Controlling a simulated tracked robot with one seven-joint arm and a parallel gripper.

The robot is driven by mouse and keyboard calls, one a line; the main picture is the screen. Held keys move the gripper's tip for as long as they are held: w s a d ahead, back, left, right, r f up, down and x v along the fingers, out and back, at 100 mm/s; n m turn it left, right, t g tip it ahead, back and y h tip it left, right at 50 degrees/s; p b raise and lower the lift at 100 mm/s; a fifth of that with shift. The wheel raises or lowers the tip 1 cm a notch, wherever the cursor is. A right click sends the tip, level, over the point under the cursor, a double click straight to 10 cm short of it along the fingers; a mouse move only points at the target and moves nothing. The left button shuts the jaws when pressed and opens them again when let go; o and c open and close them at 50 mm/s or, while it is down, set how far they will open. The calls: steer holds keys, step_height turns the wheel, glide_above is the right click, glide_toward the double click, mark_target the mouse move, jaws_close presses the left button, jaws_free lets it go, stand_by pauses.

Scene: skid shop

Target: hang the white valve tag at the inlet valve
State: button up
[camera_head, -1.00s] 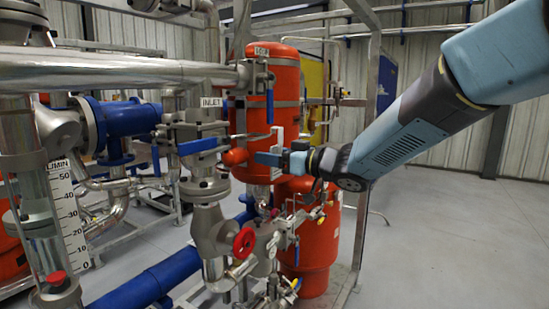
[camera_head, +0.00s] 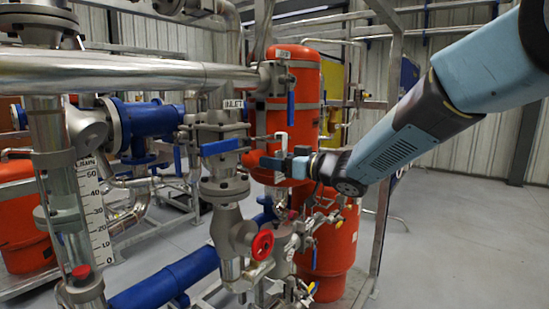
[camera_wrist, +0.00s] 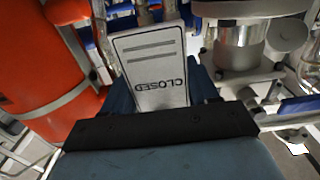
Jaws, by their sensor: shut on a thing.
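The white valve tag (camera_wrist: 152,62) is in my gripper in the wrist view. It reads "CLOSED", upside down in that picture, and has two grey bars. In the head view the tag (camera_head: 281,143) is a small pale shape at the fingertips. My gripper (camera_head: 284,161) is shut on it, in front of the orange vessel and to the right of the inlet valve. A gap shows between the gripper and the lever's right end.
An orange vessel (camera_head: 309,75) stands close behind my gripper, and shows at the left in the wrist view (camera_wrist: 40,65). A red handwheel (camera_head: 262,244) sticks out below. A shiny pipe (camera_head: 130,75) crosses above left. Open floor (camera_head: 460,240) lies at the right.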

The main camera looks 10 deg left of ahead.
steer(key=shift+f, duration=0.15)
steer(key=o, duration=1.1)
